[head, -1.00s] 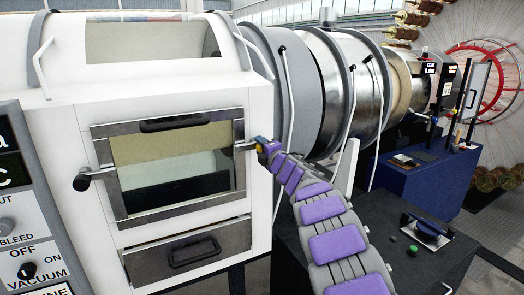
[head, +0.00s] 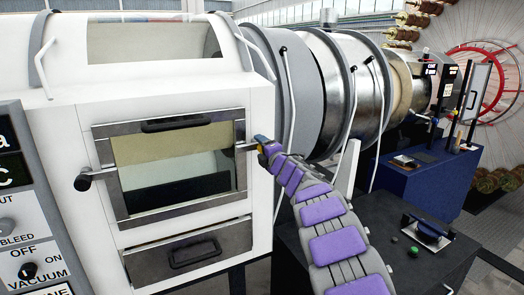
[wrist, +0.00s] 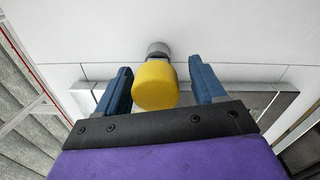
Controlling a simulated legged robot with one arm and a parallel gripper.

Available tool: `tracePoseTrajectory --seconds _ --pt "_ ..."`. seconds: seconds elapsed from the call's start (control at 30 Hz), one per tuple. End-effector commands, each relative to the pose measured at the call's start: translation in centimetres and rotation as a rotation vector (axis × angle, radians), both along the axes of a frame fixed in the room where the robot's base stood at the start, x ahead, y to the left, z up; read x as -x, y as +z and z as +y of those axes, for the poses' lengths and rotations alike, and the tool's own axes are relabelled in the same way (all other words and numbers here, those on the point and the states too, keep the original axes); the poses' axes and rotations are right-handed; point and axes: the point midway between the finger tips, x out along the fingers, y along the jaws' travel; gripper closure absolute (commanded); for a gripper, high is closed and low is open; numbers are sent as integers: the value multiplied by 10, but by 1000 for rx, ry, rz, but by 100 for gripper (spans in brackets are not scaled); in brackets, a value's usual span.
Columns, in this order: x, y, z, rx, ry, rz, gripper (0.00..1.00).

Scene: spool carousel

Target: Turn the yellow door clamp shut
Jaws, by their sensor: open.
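The yellow door clamp (wrist: 155,85) is a rounded knob on a short grey stem against the white cabinet wall. In the wrist view my gripper (wrist: 160,72) is open, with one blue finger on each side of the knob and visible gaps between. In the head view my gripper (head: 267,144) is at the right edge of the door, mostly hiding the clamp (head: 261,149). The windowed door (head: 240,180) with its metal frame sits flat in the cabinet front.
A black-knobbed clamp (head: 84,182) is on the door's left side. A drawer (head: 190,252) with a black handle is below. Large metal drums (head: 325,90) stand behind my arm. A dark bench (head: 385,215) is at the lower right.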

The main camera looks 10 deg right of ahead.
Motion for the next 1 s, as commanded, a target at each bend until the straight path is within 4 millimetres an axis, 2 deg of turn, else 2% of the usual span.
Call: tracePoseTrajectory --seconds 0.27,1.0 --pt "14 1 -5 1 -1 0 31" --pt "105 -2 -35 1 -2 0 31"
